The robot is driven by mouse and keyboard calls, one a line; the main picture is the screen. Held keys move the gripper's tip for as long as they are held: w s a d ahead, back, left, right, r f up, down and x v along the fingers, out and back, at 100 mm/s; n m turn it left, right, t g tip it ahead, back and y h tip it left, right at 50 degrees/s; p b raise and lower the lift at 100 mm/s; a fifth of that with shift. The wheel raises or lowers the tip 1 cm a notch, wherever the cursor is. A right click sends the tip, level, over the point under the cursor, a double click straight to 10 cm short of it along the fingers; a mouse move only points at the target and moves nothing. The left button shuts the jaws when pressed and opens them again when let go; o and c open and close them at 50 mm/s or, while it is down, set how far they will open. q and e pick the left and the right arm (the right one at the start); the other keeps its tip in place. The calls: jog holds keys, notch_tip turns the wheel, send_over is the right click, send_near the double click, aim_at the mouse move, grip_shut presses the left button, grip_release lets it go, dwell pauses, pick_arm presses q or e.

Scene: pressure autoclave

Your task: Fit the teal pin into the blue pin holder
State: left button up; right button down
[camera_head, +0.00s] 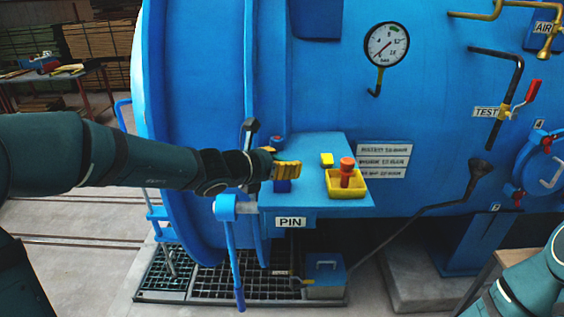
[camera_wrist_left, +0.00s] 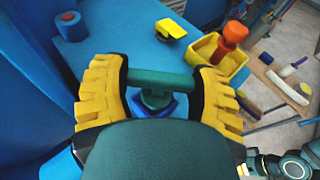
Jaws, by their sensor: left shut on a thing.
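The teal pin (camera_wrist_left: 160,80) shows its crossbar handle between the yellow finger pads of my left gripper (camera_head: 288,170) in the left wrist view. That gripper is shut on the handle. Below the bar is a round teal collar, directly over the dark blue pin holder (camera_wrist_left: 170,108). The holder also shows under the fingers in the head view (camera_head: 283,186). The pin's lower end is hidden, so I cannot tell whether it is inside the holder. In the head view the fingers hide the pin. My right gripper is out of view; only part of that arm shows at bottom right.
The blue shelf (camera_head: 312,148) carries a yellow block (camera_head: 327,159), a yellow tray (camera_head: 346,192) with an orange-red pin (camera_head: 347,170), and a blue cylinder with a red top (camera_wrist_left: 68,25). A blue lever (camera_head: 234,255) hangs at the shelf's front left. The big blue vessel stands behind.

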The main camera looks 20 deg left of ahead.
pick_arm(q)
jog(key=shift+f, duration=0.15)
jog(key=o, duration=1.3)
jog(key=shift+o, duration=0.2)
jog(key=v, duration=1.2)
